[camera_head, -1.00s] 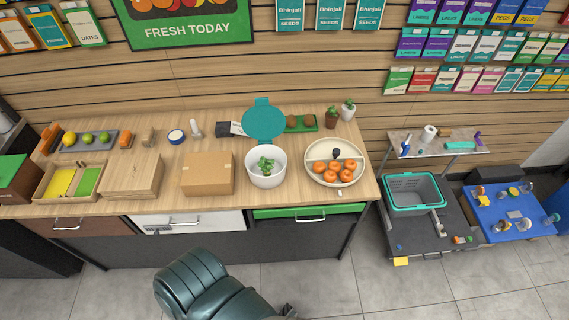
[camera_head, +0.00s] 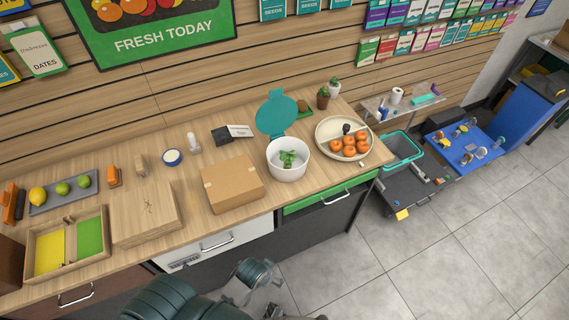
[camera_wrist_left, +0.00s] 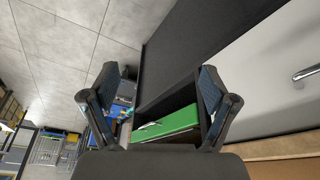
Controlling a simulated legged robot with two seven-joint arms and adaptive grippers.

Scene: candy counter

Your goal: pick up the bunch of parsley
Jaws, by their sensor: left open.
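The bunch of parsley (camera_head: 288,159) is a small clump of green leaves. It sits inside a round white pot (camera_head: 287,174) on the wooden counter, and its lower part is hidden by the pot. The pot's teal lid (camera_head: 277,113) stands open behind it. My left gripper (camera_head: 258,286) is low in front of the counter, below and apart from the pot. In the left wrist view its two fingers (camera_wrist_left: 158,82) are spread with nothing between them. Neither the parsley nor the pot shows in that view. My right gripper is not in view.
A cardboard box (camera_head: 231,184) stands left of the pot, and a divided plate (camera_head: 330,124) with several orange fruits stands right of it. A green drawer front (camera_head: 333,194) lies under the counter edge; it also shows in the left wrist view (camera_wrist_left: 166,124).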

